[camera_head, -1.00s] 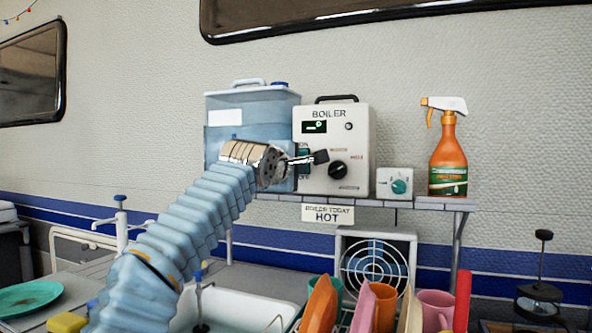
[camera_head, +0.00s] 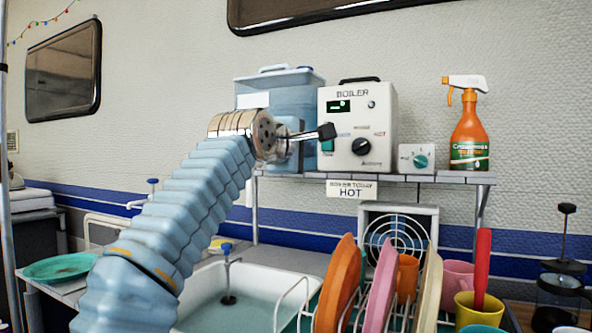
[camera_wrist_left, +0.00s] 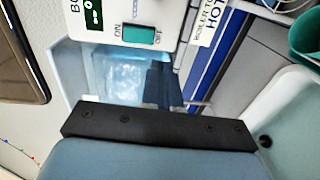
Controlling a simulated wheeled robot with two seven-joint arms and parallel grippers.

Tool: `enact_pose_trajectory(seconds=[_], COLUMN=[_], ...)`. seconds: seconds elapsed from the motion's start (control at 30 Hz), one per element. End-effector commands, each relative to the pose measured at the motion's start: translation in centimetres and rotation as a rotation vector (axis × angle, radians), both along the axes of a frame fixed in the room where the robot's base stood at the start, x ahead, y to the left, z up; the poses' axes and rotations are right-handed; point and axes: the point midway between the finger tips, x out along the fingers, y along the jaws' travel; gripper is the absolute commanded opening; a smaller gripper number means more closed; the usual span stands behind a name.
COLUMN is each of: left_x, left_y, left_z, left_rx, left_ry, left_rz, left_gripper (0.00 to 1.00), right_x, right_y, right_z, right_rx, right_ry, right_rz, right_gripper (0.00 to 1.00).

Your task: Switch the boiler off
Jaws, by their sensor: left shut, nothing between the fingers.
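The boiler (camera_head: 381,106) is a white box with a black handle, a green-lit display and a black knob (camera_head: 361,147). It stands on a shelf against the wall. A green rocker switch (camera_head: 327,145) sits low on its left side. In the left wrist view the switch (camera_wrist_left: 138,35) shows between the labels ON and OFF; which side is pressed I cannot tell. My left gripper (camera_head: 327,131) is shut and empty, its dark tip in front of the boiler's left part, just above the switch. Whether it touches is unclear. My right gripper is not in view.
A blue water container (camera_head: 258,91) stands left of the boiler. A small white dial box (camera_head: 416,158) and an orange spray bottle (camera_head: 469,132) stand right of it on the shelf (camera_head: 440,177). Below are a sink (camera_head: 205,291), a fan (camera_head: 397,212) and a rack of plates.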

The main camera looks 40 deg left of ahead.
Motion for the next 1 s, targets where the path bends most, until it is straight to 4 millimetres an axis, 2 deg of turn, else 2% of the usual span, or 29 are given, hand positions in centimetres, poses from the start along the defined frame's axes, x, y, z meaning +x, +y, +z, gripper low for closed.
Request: enact_pose_trajectory(seconds=[0.03,0.07,0.3,1.0], left_x=[-0.9,-1.3,-3.3,-3.5], left_y=[-0.3,-0.4,-1.0,-1.1], left_z=[-0.6,-0.6,-0.6,-0.5], left_rx=[0.001,0.0,-0.001,-0.001], left_ry=[-0.004,-0.003,0.0,0.0], left_rz=[0.001,0.0,0.0,-0.001], left_gripper=[0.0,0.0,0.0,0.0], right_x=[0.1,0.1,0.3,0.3], right_y=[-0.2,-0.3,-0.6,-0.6], right_z=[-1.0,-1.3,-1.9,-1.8], right_rx=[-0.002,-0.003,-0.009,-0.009], right_ry=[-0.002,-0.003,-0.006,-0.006], right_rz=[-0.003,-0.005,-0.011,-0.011], right_gripper=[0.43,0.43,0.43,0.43])
